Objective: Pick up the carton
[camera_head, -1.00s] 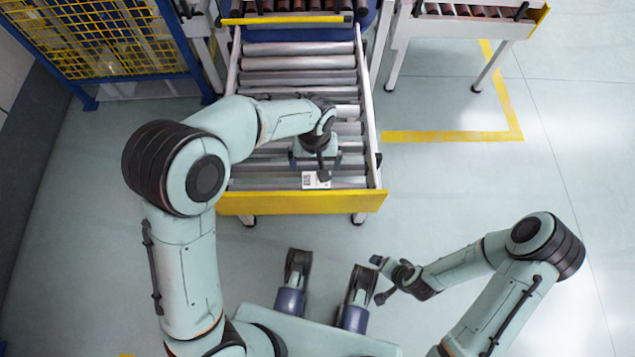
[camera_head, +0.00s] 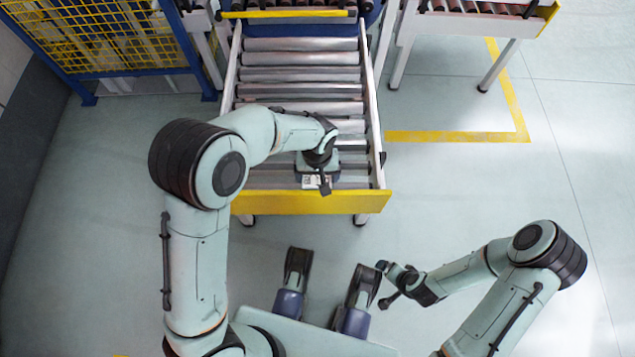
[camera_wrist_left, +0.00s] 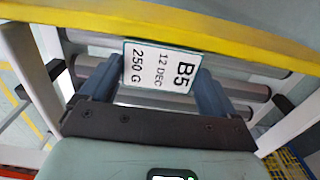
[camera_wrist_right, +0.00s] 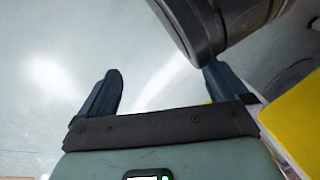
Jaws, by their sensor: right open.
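The carton (camera_wrist_left: 158,67) is a small white box on the conveyor rollers, near the yellow end board. Its label reads B5, 12 DEC, 250 G. In the head view the carton (camera_head: 315,182) is partly covered by my left wrist. My left gripper (camera_head: 318,176) points down over it. In the left wrist view the left gripper's two fingers (camera_wrist_left: 160,78) stand at opposite sides of the carton, very close to it or touching; I cannot tell if they press on it. My right gripper (camera_head: 384,286) is open and empty, low beside my base, over the floor.
The roller conveyor (camera_head: 300,88) has pale side rails and a yellow end board (camera_head: 310,202) close in front of the carton. A yellow mesh fence (camera_head: 105,35) stands at the left. Another conveyor (camera_head: 480,25) is at the upper right. The floor at the right is clear.

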